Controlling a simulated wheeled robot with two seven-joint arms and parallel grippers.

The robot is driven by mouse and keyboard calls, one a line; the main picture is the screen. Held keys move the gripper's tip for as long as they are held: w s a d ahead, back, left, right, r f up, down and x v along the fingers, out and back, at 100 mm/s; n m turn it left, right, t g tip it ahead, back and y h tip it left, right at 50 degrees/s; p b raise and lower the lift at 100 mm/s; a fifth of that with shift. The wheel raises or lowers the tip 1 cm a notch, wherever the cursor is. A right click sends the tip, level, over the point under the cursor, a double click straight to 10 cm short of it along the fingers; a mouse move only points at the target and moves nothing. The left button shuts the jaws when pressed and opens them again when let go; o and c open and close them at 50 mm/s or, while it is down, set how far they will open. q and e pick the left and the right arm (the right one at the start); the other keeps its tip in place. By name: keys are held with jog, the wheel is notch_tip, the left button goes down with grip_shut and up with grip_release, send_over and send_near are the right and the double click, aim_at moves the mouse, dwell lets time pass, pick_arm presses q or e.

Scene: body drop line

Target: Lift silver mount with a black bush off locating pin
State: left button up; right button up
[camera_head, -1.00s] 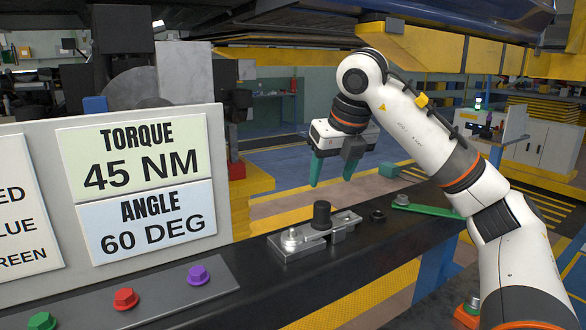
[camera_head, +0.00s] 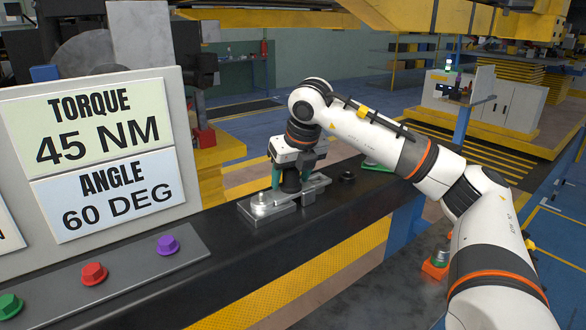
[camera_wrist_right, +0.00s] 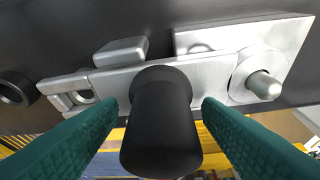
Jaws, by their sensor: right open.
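The silver mount (camera_head: 316,185) lies flat on its fixture on the dark bench, with a black bush (camera_head: 291,182) standing up from its middle. In the right wrist view the bush (camera_wrist_right: 161,115) stands between the two green fingers, and the mount (camera_wrist_right: 212,78) runs across behind it. The round end of the mount sits around the locating pin (camera_wrist_right: 264,84). My right gripper (camera_head: 290,178) is open, with its fingers down on either side of the bush. In the wrist view both fingers look apart from the bush. My left gripper is not in view.
A silver base plate (camera_head: 268,214) carries the pin end. A dark ring (camera_head: 347,176) and a green part (camera_head: 378,166) lie farther along the bench. A sign board (camera_head: 105,150) stands at left, with coloured bolts (camera_head: 94,273) on a grey strip before it.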

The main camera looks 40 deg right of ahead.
jog(key=shift+c, duration=0.4)
grip_shut()
jog(key=shift+r+p, duration=0.7)
jog(key=shift+r, duration=0.25)
dwell(0.4)
jog(key=shift+r+p, duration=2.7)
jog(key=shift+r, duration=0.75)
